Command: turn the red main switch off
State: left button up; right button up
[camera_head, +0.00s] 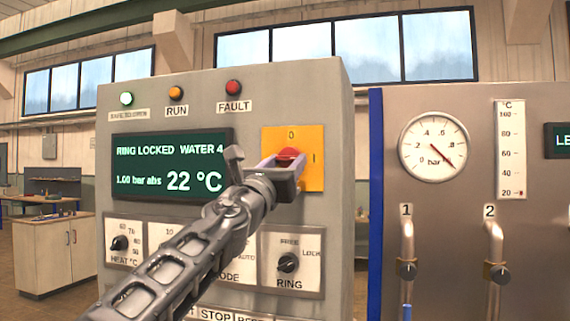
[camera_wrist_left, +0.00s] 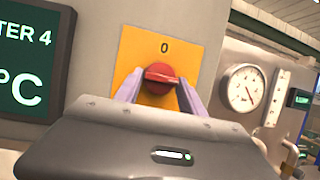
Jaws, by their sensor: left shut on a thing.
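The red main switch (camera_head: 287,155) sits on a yellow plate (camera_head: 314,174) on the grey control cabinet, marked 0 at the top and I at the right. In the left wrist view the red switch (camera_wrist_left: 160,76) shows its handle lying roughly crosswise, below the 0 on the yellow plate (camera_wrist_left: 150,43). My left gripper (camera_head: 284,166) is at the switch, with its lilac fingers on either side of the red handle. It is shut on the switch; the exact contact is partly hidden. My right gripper is out of view.
A green display (camera_head: 172,164) reads RING LOCKED, 1.00 bar abs and 22 °C. Below are the HEAT knob (camera_head: 120,243) and the RING knob (camera_head: 288,262). A pressure gauge (camera_head: 433,147) and two pipes with valves stand at right. A wooden cabinet (camera_head: 52,254) stands left.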

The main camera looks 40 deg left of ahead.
pick_arm(q)
jog(key=shift+c, duration=1.1)
